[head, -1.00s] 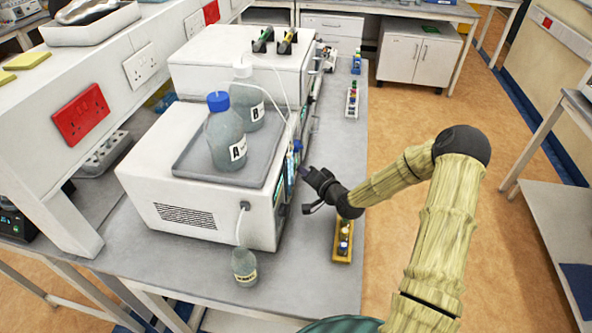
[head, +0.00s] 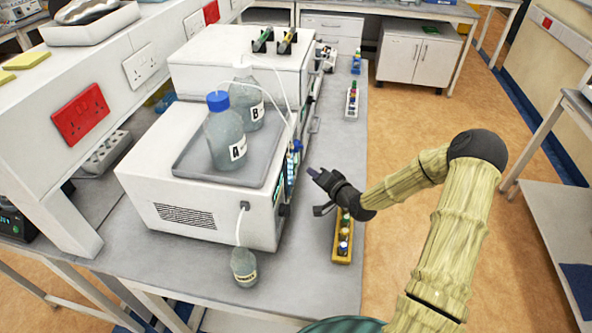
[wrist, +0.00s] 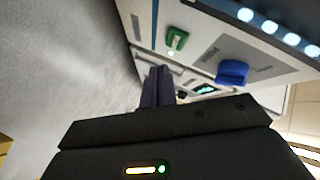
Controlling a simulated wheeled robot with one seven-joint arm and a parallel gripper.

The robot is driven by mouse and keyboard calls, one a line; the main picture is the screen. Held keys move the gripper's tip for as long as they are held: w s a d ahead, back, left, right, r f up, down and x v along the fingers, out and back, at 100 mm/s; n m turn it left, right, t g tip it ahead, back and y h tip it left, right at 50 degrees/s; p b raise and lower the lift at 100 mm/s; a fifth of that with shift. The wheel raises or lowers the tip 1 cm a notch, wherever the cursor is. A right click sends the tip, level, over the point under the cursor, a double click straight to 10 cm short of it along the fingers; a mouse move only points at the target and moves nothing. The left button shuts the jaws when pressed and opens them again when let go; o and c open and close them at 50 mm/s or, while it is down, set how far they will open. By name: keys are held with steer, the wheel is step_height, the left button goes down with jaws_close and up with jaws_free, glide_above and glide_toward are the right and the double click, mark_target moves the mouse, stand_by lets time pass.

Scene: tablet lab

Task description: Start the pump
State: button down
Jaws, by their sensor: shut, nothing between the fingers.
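The white instrument box (head: 195,192) stands on the bench with a grey tray on top. Its front panel (head: 282,190) faces right and shows only edge-on in the head view. In the wrist view the panel carries a green square button (wrist: 176,40), a blue knob (wrist: 232,72) and a small lit display (wrist: 205,89). My gripper (head: 314,173) is just right of the panel, apart from it, pointing at it. In the wrist view its dark fingers (wrist: 158,86) are together and empty, below the green button in the picture.
Bottle A (head: 225,138) and bottle B (head: 247,100) stand on the tray. A waste bottle (head: 244,266) stands at the box's near corner, with a tube. A yellow vial rack (head: 342,250) lies below my wrist. A second white box (head: 236,58) stands behind.

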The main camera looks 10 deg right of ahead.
steer(key=shift+s+d, duration=0.3)
steer(key=shift+d, duration=0.65)
steer(key=shift+s+d, duration=0.3)
steer(key=shift+d, duration=0.6)
